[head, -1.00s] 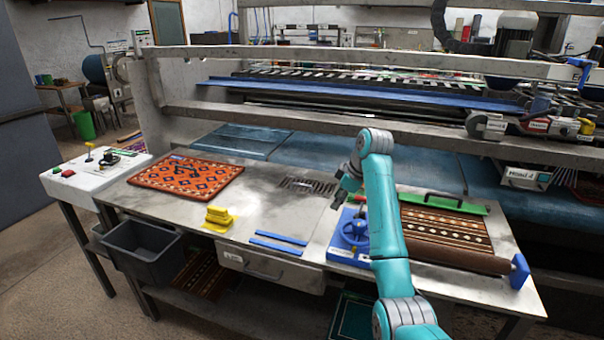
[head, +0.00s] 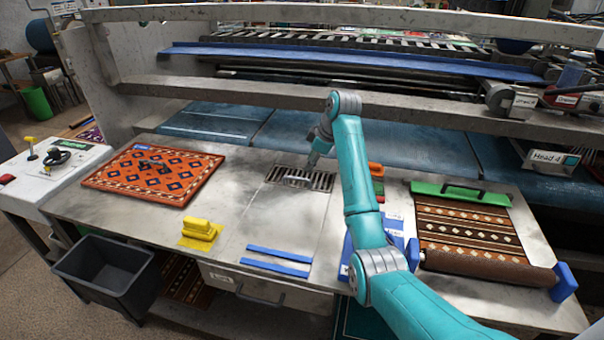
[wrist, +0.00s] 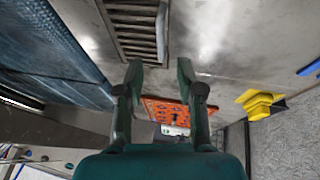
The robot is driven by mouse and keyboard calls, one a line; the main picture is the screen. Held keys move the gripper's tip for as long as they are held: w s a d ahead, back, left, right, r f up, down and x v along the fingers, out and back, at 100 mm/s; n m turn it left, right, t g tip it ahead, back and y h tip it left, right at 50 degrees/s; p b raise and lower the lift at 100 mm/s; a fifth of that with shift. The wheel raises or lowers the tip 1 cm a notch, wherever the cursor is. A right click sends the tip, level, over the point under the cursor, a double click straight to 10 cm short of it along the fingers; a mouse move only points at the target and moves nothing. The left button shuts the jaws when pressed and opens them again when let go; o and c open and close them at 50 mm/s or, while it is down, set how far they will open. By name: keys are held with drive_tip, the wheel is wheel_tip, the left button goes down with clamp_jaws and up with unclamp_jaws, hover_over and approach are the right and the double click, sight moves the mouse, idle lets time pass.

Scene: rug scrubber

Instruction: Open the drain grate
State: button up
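The drain grate (head: 322,181) is a dark slatted metal rectangle lying flat in the steel table top, with a pale curved handle (head: 296,180) on it. My gripper (head: 311,164) is above the grate's back part, pointing down, partly hidden by my arm. In the wrist view the grate (wrist: 132,28) is at the top, with the handle (wrist: 161,20) along its right side. There my gripper (wrist: 159,76) shows two dark fingers spread apart with nothing between them. The fingers look apart from the grate and handle.
An orange patterned rug (head: 155,174) lies left and a brown rolled rug (head: 470,235) right. A yellow block (head: 200,229) and blue strips (head: 276,262) lie in front. A rail (head: 300,88) spans the back. Steel around the grate's left and front is bare.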

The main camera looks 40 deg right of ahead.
sight(303, 180)
drive_tip(key=x, duration=0.8)
clamp_jaws()
